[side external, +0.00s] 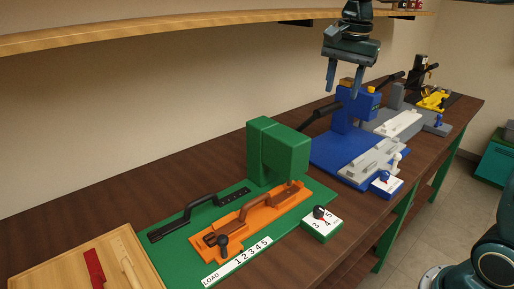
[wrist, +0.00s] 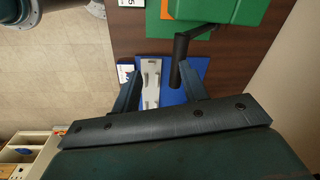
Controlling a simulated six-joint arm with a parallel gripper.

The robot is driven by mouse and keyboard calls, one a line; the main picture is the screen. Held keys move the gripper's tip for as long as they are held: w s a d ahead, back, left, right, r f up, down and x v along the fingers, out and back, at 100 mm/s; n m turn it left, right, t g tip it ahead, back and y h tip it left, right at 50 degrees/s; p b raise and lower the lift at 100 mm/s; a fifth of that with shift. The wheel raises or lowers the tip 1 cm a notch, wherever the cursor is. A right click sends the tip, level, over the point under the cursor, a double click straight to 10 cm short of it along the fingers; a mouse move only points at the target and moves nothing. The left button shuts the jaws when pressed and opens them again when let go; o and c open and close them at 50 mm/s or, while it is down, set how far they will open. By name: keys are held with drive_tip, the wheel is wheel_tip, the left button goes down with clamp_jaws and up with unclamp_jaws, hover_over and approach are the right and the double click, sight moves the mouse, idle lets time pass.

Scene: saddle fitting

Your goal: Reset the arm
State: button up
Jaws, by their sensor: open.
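My gripper (side external: 343,80) hangs in the air above the blue fixture (side external: 335,150), fingers pointing down, open and empty. In the wrist view my gripper (wrist: 160,95) shows its two fingers apart, with a light grey part (wrist: 151,78) on the blue base seen between and beyond them. The blue fixture has a black lever handle and a small dial block (side external: 385,184) at its front corner. The green fixture (side external: 278,152) stands on a green base with an orange saddle plate (side external: 245,222) holding a brown handle-shaped part (side external: 250,208).
A wooden tray (side external: 65,271) with a red piece is at the front left. Grey and yellow fixtures (side external: 433,100) stand farther back. A shelf (side external: 180,31) runs along the wall above.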

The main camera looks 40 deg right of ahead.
drive_tip(key=s+a+f+n+t, duration=0.1)
drive_tip(key=s+a+f+n, duration=0.1)
drive_tip(key=s+n, duration=0.3)
drive_tip(key=s+a+f+n+t, duration=0.2)
drive_tip(key=s+n, duration=0.3)
drive_tip(key=s, duration=0.4)
drive_tip(key=s+a+f+n+t, duration=0.1)
drive_tip(key=s+a+f+n, duration=0.2)
drive_tip(key=s, duration=0.5)
drive_tip(key=shift+a+n+t, duration=0.3)
drive_tip(key=shift+n, duration=0.6)
